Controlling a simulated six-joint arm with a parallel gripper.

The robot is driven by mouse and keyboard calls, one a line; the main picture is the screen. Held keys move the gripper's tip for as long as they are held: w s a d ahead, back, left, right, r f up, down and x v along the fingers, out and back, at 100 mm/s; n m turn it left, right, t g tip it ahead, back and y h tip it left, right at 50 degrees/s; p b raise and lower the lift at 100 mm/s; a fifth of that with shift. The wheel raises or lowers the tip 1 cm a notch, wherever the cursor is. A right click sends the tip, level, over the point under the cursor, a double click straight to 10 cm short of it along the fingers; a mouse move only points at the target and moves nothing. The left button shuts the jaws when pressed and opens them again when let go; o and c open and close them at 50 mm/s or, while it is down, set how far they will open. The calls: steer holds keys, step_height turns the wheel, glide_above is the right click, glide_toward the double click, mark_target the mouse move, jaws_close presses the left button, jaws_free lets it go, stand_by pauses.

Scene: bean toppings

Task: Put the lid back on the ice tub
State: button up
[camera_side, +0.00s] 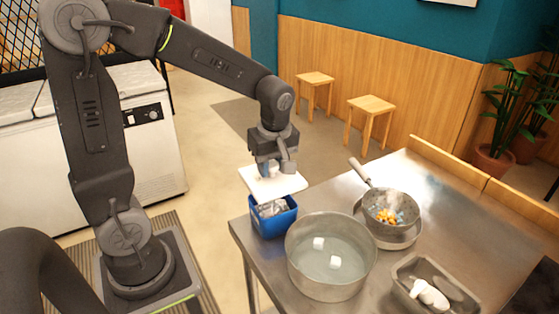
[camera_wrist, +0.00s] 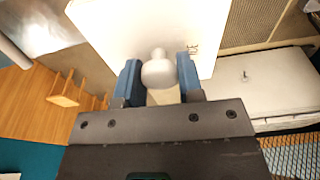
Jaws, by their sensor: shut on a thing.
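The white lid (camera_side: 283,187) hangs in my gripper (camera_side: 270,172), just above the blue ice tub (camera_side: 274,224). My gripper is shut on the lid's round knob. In the wrist view the pale knob (camera_wrist: 158,70) sits between the two blue fingers (camera_wrist: 158,82), and the flat white lid (camera_wrist: 120,30) with some dark lettering spreads beyond it. In the side view the lid looks slightly tilted and apart from the tub's rim. The tub stands at the table's left corner, and ice (camera_side: 270,208) shows inside it. The lid hides the tub in the wrist view.
A large metal pot (camera_side: 297,268) of water with two white cubes stands close right of the tub. Behind it is a strainer (camera_side: 375,194) with colourful pieces over a bowl. A metal tray (camera_side: 408,276) with a white scoop-like thing lies at the front right of the steel table (camera_side: 447,207).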

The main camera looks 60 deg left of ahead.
mark_target(273, 177)
steer(key=shift+f, duration=2.85)
steer(key=shift+f, duration=0.45)
stand_by(0.4)
steer(key=o, duration=1.6)
steer(key=shift+o, duration=0.2)
steer(key=shift+r, duration=0.1)
steer(key=shift+r, duration=3.4)
jaws_close()
